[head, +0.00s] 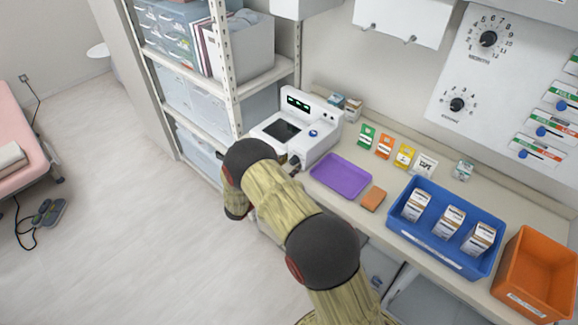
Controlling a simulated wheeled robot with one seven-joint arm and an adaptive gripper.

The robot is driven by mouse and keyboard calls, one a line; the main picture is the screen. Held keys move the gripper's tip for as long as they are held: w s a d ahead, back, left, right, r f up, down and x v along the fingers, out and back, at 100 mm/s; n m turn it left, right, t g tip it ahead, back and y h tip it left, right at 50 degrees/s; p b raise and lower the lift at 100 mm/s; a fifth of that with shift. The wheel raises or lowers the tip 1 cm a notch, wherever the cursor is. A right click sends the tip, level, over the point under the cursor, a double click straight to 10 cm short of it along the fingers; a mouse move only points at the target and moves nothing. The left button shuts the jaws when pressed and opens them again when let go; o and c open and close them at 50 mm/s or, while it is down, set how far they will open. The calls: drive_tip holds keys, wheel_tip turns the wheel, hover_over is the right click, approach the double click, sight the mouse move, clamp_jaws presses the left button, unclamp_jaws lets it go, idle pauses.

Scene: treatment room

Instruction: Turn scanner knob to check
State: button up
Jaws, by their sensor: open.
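The scanner (328,114) is a white box on the counter, left of the purple tray. It has a green-lit display (297,103), a dark sloping panel (282,131) and a small blue control (313,133) on top. A small dark, round part (294,161) shows low at its front, right beside my arm. I cannot tell whether this is the knob or the tip of my gripper. My arm crosses in front of the scanner's lower front and bends down on the left. I cannot make out my gripper's fingers behind the arm links.
A purple tray (341,174), an orange-brown block (373,199), a blue bin (420,237) with boxes and an orange bin (540,273) stand along the counter. Small packets line the back. A storage rack (228,60) stands left of the scanner.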

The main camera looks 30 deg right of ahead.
drive_tip(key=c, duration=0.3)
drive_tip(key=c, duration=0.8)
clamp_jaws()
